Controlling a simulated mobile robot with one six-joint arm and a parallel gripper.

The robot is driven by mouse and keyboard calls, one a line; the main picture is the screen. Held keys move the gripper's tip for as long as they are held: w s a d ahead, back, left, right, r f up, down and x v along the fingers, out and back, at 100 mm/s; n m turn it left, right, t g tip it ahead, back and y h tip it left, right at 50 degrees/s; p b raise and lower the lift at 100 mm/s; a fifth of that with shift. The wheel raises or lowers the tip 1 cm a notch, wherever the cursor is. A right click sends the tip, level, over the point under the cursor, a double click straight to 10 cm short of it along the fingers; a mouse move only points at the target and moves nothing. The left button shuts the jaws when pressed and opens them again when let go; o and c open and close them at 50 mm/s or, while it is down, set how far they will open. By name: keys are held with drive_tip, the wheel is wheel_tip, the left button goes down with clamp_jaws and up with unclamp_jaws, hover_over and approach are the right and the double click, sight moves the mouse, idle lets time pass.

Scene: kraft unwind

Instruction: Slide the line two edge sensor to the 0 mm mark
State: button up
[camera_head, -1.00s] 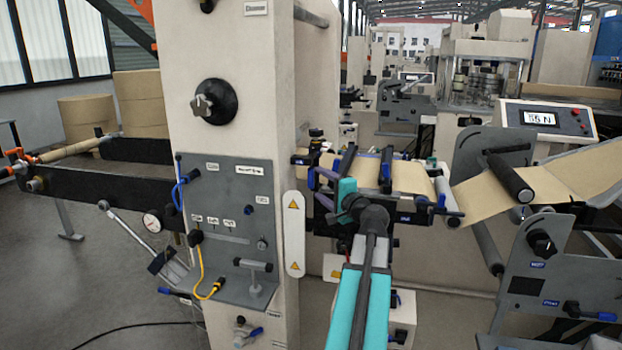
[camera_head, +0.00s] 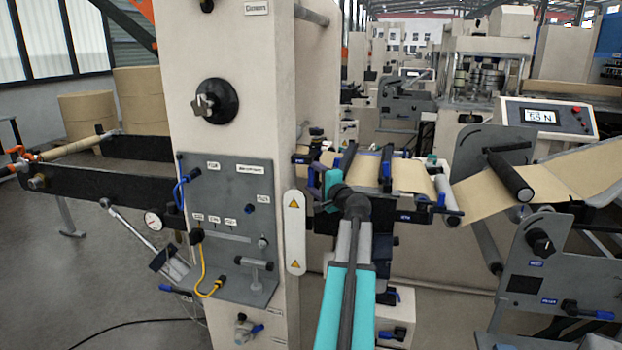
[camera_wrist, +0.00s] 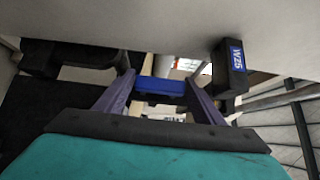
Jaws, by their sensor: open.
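My gripper (camera_head: 322,185) is beside the right edge of the beige machine column in the head view, by the guide with the kraft web. Its teal wrist hides much of the fingers there. In the wrist view my gripper (camera_wrist: 159,82) is open, with its two purple fingers apart. A blue block (camera_wrist: 161,88) shows in the gap between the fingers, and I cannot tell whether they touch it. It may be the edge sensor's body, but its identity is unclear. I cannot make out a scale or a 0 mm mark.
A black block with a blue label (camera_wrist: 235,62) is close to the right finger. A pale machine surface (camera_wrist: 170,22) spans the top of the wrist view. The beige column (camera_head: 235,130) stands left of my arm. The kraft web (camera_head: 410,176) runs to the right.

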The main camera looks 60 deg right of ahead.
drive_tip(key=c, duration=1.2)
drive_tip(key=shift+w+d+b, duration=0.25)
drive_tip(key=shift+d+b, duration=0.5)
drive_tip(key=shift+d, duration=0.15)
drive_tip(key=o, duration=1.2)
drive_tip(key=shift+s+a, duration=0.1)
drive_tip(key=shift+a, duration=0.05)
drive_tip(key=b+v, duration=0.2)
drive_tip(key=v, duration=1.1)
drive_tip(key=shift+s, duration=0.25)
drive_tip(key=shift+s+a, duration=0.1)
drive_tip(key=shift+a, duration=0.05)
